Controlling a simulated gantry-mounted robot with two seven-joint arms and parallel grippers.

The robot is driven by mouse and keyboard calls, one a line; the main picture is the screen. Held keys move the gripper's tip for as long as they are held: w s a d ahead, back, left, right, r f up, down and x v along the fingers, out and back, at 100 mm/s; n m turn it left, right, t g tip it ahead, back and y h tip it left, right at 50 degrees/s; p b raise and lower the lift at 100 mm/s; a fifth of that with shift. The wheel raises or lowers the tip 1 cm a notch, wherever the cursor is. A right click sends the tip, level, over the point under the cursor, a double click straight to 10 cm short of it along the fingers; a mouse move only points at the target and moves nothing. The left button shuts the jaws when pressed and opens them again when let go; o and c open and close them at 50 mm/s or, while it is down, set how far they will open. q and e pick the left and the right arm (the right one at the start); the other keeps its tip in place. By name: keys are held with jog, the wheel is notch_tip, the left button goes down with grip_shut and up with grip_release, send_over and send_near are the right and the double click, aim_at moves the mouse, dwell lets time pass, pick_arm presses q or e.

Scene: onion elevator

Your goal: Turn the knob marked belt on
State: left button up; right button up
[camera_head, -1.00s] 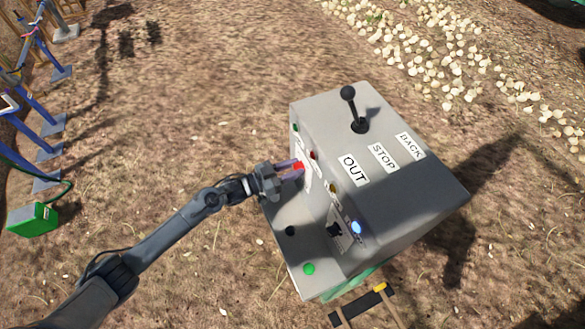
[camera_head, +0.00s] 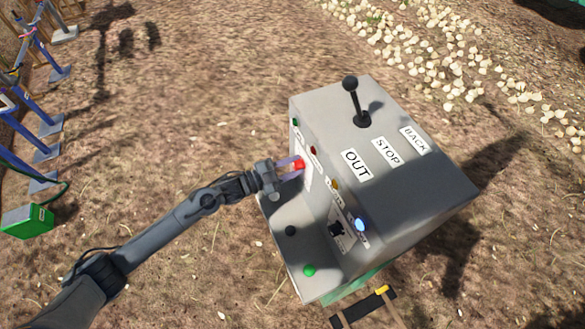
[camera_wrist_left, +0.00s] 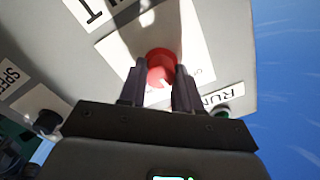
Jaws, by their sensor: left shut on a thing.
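The grey control box (camera_head: 400,185) stands in the middle right of the head view. A red knob (camera_head: 298,165) sits on its left, sloping face. In the left wrist view the red knob (camera_wrist_left: 162,66) is on a white plate, with a white pointer mark on it. My left gripper (camera_head: 290,167) is at this knob, its two fingers shut on either side of it. The fingers hide the knob's sides and part of its label, so I cannot read whether it says belt. My right gripper is not in view.
A black lever (camera_head: 354,100) stands on top of the box beside OUT, STOP and BACK labels. A black knob (camera_head: 336,229), a blue light (camera_head: 361,225) and a green button (camera_head: 310,271) are nearer. Onions (camera_head: 455,75) lie on the ground at upper right.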

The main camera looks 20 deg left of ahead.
pick_arm(q)
jog(key=m+b, duration=0.3)
jog(key=m, duration=0.3)
jog(key=shift+f+b, duration=0.2)
jog(key=shift+b, duration=0.1)
jog(key=shift+r+m+b, duration=0.1)
jog(key=shift+m+b, duration=1)
jog(key=shift+m, duration=1)
jog(key=o, duration=1.1)
jog(key=shift+c, duration=0.2)
jog(key=shift+s, duration=0.15)
jog(key=v, duration=1)
jog(key=shift+s+a, duration=0.2)
jog(key=shift+a, duration=0.05)
